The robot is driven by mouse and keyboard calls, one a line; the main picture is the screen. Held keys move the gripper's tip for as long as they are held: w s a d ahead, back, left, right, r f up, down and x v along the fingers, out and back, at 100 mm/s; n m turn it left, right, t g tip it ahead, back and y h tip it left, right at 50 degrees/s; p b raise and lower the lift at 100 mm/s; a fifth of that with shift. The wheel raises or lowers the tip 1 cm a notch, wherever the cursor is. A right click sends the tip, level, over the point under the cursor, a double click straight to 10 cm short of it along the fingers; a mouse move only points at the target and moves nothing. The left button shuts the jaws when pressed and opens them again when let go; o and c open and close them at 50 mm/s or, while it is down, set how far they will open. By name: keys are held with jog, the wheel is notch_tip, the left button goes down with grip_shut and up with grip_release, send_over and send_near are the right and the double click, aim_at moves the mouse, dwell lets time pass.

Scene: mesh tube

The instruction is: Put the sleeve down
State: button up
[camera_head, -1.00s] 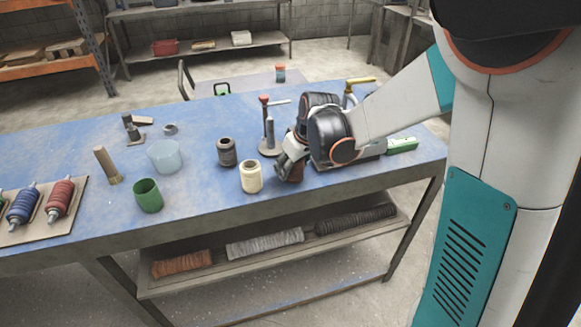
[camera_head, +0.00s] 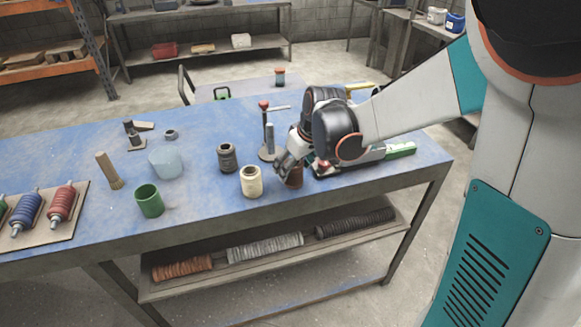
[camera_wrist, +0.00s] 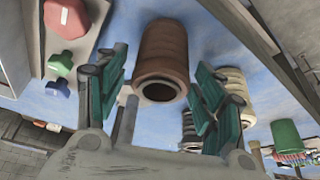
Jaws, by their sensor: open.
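The brown sleeve (camera_head: 295,178) stands on the blue table near its front edge, partly hidden by my gripper (camera_head: 285,167) in the head view. In the wrist view the brown sleeve (camera_wrist: 162,50) lies between the two green-padded fingers of my gripper (camera_wrist: 158,75). The fingers are spread, with a visible gap on each side of the sleeve. A cream sleeve (camera_head: 251,182) stands just left of it, and a dark grey sleeve (camera_head: 227,158) stands behind that.
The blue table (camera_head: 210,198) also holds a green cup (camera_head: 149,201), a translucent tub (camera_head: 166,163) and a brush (camera_head: 109,170). A stand with a red knob (camera_head: 264,105) is behind my gripper. A green-ended tool (camera_head: 400,149) lies to the right.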

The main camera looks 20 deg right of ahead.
jog(key=p+v, duration=0.2)
jog(key=v, duration=0.6)
jog(key=s+r+m+t+h, duration=0.1)
jog(key=s+r+m, duration=0.1)
jog(key=s, duration=0.8)
jog(key=s+a+r+m+t, duration=0.1)
jog(key=s+r+m+t, duration=0.1)
jog(key=s, duration=0.8)
jog(key=shift+s+r+m+h, duration=0.3)
jog(key=shift+r+h, duration=0.1)
jog(key=shift+r, duration=0.5)
jog(key=shift+a, duration=0.1)
